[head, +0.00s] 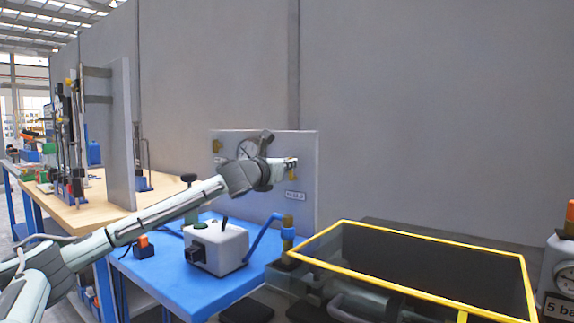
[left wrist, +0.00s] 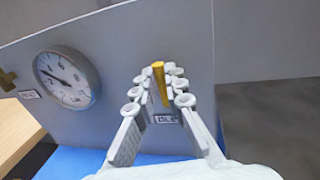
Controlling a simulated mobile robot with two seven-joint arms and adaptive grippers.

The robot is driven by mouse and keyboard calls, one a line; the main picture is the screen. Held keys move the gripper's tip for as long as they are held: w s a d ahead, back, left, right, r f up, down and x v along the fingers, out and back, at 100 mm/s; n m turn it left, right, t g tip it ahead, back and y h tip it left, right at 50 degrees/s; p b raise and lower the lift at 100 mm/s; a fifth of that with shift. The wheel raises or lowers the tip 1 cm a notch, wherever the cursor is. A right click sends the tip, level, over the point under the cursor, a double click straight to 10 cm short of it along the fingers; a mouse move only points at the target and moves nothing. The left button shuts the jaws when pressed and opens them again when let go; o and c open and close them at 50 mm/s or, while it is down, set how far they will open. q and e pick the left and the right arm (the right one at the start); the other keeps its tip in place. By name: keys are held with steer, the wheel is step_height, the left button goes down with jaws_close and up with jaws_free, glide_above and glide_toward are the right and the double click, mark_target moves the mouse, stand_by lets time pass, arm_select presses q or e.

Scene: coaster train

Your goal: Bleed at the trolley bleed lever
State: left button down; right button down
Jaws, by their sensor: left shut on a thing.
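The trolley's grey upright panel (head: 300,145) stands behind the blue trolley top. A brass-yellow bleed lever (left wrist: 161,87) sticks out from the panel in the left wrist view, above a label (left wrist: 167,119) that is partly covered. My left gripper (left wrist: 157,76) has its fingers on both sides of this lever and is shut on it. In the head view my left gripper (head: 289,167) is at the right part of the panel, and the label (head: 294,196) shows just below it. A round gauge (left wrist: 67,80) is on the panel to the left. My right gripper is not in view.
A white box with a switch (head: 216,247) and a small orange-topped block (head: 144,245) stand on the blue top (head: 185,283). A blue-handled valve (head: 287,233) is at its right edge. A yellow-framed dark case (head: 430,287) lies right. A wooden bench (head: 100,208) stands left.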

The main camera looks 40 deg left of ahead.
arm_select(q)
steer(key=shift+a, duration=0.1)
steer(key=a+f+n+g+h+p, duration=0.1)
steer(key=a+f+n+h, duration=0.3)
steer(key=n, duration=1.1)
steer(key=shift+s+a+n, duration=0.3)
steer(key=shift+a, duration=0.15)
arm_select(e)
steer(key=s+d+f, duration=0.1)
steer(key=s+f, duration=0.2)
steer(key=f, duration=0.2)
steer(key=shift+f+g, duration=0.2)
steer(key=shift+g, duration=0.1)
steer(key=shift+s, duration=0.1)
arm_select(q)
steer(key=c, duration=1.6)
jaws_free()
steer(key=shift+f, duration=0.1)
